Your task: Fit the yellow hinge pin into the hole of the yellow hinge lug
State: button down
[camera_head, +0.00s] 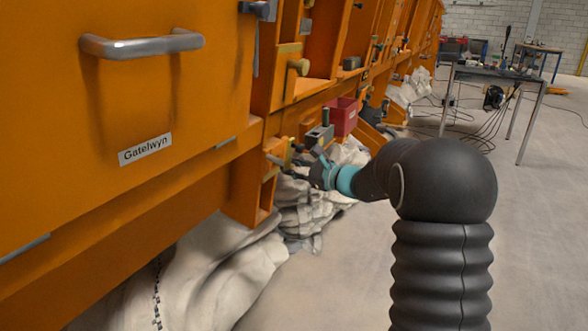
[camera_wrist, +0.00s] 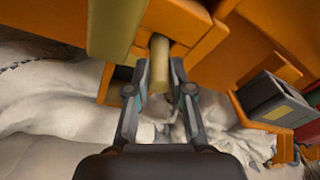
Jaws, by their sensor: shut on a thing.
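The yellow hinge pin (camera_wrist: 160,62) is a pale yellow rod between my fingertips in the wrist view. My gripper (camera_wrist: 160,77) is shut on it, with one finger on each side. The yellow hinge lug (camera_wrist: 114,30) is the darker yellow block at the upper left, right by the pin. The pin's far end reaches up toward the lug and orange frame; I cannot tell whether it is in the hole. In the head view my gripper (camera_head: 284,163) is small and close to the orange structure, beside a small yellow part (camera_head: 289,150).
The orange sandbed wall (camera_head: 60,110) fills the left, with a metal handle (camera_head: 142,44). Crumpled pale sheeting (camera_head: 200,270) lies below. The floor at right is open before a table (camera_head: 495,72).

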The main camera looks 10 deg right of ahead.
jog(key=shift+w+a+r, duration=0.1)
jog(key=shift+w+a, duration=0.15)
jog(key=shift+a, duration=0.05)
jog(key=shift+c, duration=2.3)
grip_release()
jog(key=s+d+f+b, duration=0.1)
jog(key=s+d+b, duration=0.1)
jog(key=s+d, duration=0.2)
jog(key=shift+s+d+f, duration=0.2)
jog(key=shift+s+d, duration=0.15)
jog(key=shift+d, duration=0.9)
